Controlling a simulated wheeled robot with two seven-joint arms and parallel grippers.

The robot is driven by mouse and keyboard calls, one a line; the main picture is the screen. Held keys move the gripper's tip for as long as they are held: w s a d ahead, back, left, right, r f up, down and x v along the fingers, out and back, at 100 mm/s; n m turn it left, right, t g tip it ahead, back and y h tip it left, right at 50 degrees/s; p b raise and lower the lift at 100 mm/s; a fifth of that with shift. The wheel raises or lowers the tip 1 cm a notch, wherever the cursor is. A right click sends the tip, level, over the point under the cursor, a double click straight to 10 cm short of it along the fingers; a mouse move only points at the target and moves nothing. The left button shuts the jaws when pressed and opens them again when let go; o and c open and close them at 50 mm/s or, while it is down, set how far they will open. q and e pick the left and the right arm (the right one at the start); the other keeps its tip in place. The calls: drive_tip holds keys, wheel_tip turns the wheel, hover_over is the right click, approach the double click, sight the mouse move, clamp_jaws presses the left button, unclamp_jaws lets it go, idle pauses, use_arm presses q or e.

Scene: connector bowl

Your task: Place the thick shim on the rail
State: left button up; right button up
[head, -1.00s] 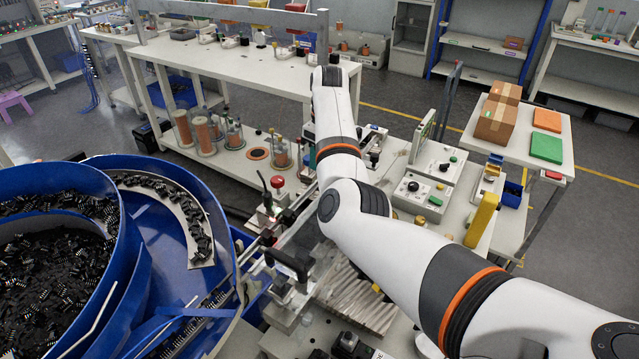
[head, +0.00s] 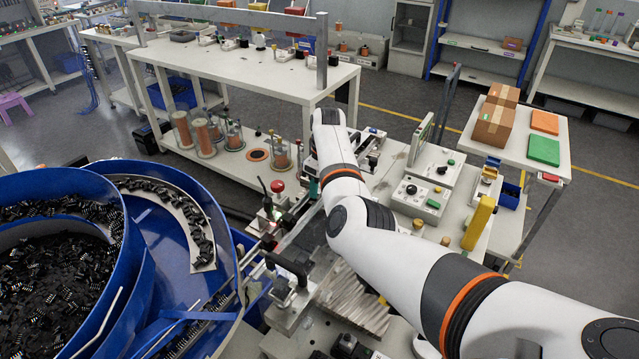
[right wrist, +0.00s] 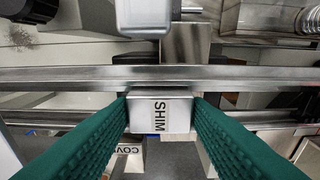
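In the right wrist view, a pale metal block labelled SHIM (right wrist: 160,115) lies between the green finger pads of my right gripper (right wrist: 161,99). Both pads meet its sides, so the gripper looks shut on it. A long metal rail (right wrist: 60,76) runs across that view just beyond the shim. The shim overlaps the near edge of the rail in the picture; I cannot tell whether they touch. In the head view my right arm hides most of the gripper, and I cannot make out the shim there. My left gripper is not in view.
A part labelled COVER (right wrist: 130,152) sits below the shim in the wrist view. In the head view, a blue feeder bowl (head: 190,190) full of black connectors stands at the left. A control box (head: 421,197) and a yellow block (head: 479,222) stand right of my arm.

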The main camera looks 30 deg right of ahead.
drive_tip(key=o, duration=0.3)
drive_tip(key=shift+r, duration=0.15)
wheel_tip(320, 180, up, 12)
drive_tip(key=s+b, duration=0.1)
drive_tip(key=b, duration=0.1)
drive_tip(key=shift+d, duration=0.4)
drive_tip(key=shift+s, duration=0.15)
